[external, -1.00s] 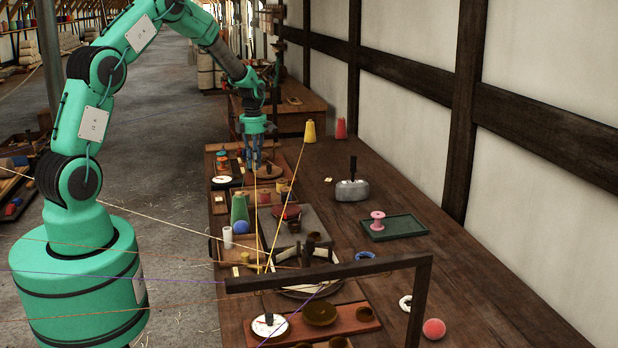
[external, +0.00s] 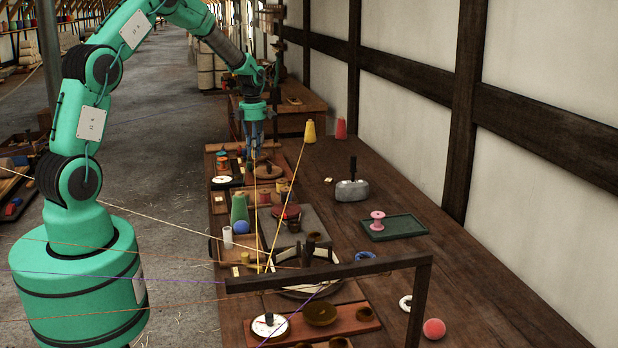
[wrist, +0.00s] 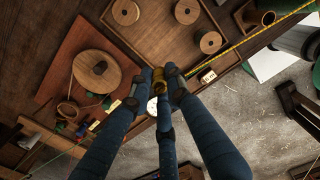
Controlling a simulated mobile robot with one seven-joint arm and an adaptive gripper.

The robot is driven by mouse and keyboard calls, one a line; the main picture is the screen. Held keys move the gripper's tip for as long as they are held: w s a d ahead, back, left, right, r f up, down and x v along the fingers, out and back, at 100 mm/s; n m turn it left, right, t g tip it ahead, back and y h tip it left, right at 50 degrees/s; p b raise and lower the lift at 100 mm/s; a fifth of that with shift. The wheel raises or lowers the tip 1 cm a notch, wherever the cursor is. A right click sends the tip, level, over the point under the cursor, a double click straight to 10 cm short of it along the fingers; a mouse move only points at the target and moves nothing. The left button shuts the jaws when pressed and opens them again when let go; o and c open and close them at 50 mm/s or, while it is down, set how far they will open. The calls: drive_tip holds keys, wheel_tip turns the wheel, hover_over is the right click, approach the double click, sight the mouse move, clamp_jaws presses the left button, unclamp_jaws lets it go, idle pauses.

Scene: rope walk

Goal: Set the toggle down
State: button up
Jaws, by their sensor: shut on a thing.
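My gripper (wrist: 165,82) has dark blue fingers that close together in the wrist view. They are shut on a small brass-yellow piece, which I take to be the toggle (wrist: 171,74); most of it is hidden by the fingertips. In the external view my gripper (external: 254,150) hangs over the far left part of the bench, above a wooden board with a round lid; the toggle is too small to make out there. I cannot tell how high it is above the surface.
The reddish board (wrist: 66,62) carries a round wooden lid (wrist: 97,70). A tray (wrist: 150,40) holds wooden discs. A yellow rope (wrist: 262,37) runs past at the right.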

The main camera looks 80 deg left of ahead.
drive_tip(key=w+d+m+p, duration=0.1)
drive_tip(key=w+d+m, duration=0.3)
drive_tip(key=d, duration=0.7)
drive_tip(key=w+d+m+p, duration=0.1)
drive_tip(key=w+d+m, duration=0.3)
drive_tip(key=d, duration=0.6)
drive_tip(key=w+d+m+p, duration=0.15)
drive_tip(key=d+m, duration=0.55)
drive_tip(key=d, duration=1.8)
wheel_tip(320, 180, down, 10)
drive_tip(key=shift+s+d+f+p, duration=0.15)
drive_tip(key=shift+p, duration=0.15)
drive_tip(key=b, duration=0.1)
hover_over(354, 244)
drive_tip(key=shift+f, duration=0.7)
drive_tip(key=shift+f+b, duration=0.5)
drive_tip(key=shift+f, duration=1.3)
